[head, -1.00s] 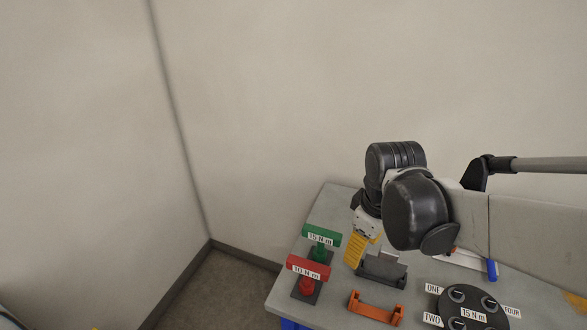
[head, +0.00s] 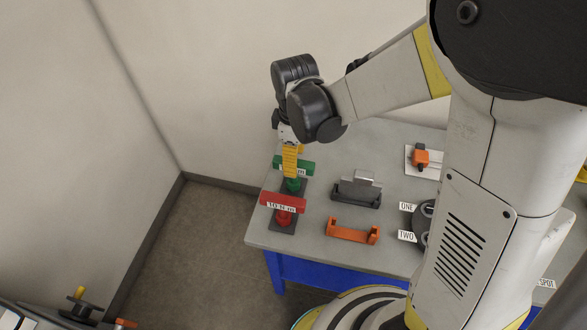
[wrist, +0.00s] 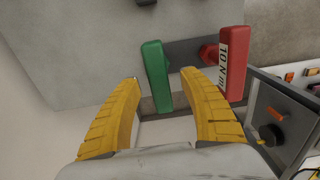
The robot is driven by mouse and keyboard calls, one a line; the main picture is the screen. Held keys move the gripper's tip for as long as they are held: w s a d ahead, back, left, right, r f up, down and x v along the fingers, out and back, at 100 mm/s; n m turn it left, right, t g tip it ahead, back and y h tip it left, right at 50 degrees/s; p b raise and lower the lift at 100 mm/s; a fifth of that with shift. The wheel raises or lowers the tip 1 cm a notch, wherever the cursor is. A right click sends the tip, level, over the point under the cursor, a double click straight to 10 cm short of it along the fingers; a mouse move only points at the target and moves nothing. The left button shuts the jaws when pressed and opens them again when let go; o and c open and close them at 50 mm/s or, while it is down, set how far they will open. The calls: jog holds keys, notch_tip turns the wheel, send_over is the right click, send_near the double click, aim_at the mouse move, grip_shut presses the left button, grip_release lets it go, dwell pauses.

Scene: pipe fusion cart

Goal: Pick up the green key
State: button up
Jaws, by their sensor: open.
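The green key (head: 302,166) is a T-shaped key with a green bar handle and a white label, standing in a dark holder at the left of the table. In the wrist view its green handle (wrist: 156,76) lies ahead of and between the tips of my gripper (wrist: 160,80), nearer the left finger. My gripper is open, with two yellow fingers and nothing held. In the head view my gripper (head: 290,160) hangs over the green key and hides part of its label. I cannot tell whether the fingers touch the handle.
The red key (head: 283,202), labelled 10 N m, stands beside the green key; in the wrist view it (wrist: 234,64) is close to the right finger. A grey bracket (head: 357,188), an orange bracket (head: 352,231) and an orange clamp (head: 421,157) are farther right on the grey table (head: 390,137).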

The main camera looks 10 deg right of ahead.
jog(key=shift+w+f+b, duration=0.1)
jog(key=shift+f+b, duration=0.3)
jog(key=shift+f, duration=1.2)
jog(key=shift+f+b, duration=0.25)
jog(key=shift+b, duration=0.05)
grip_shut()
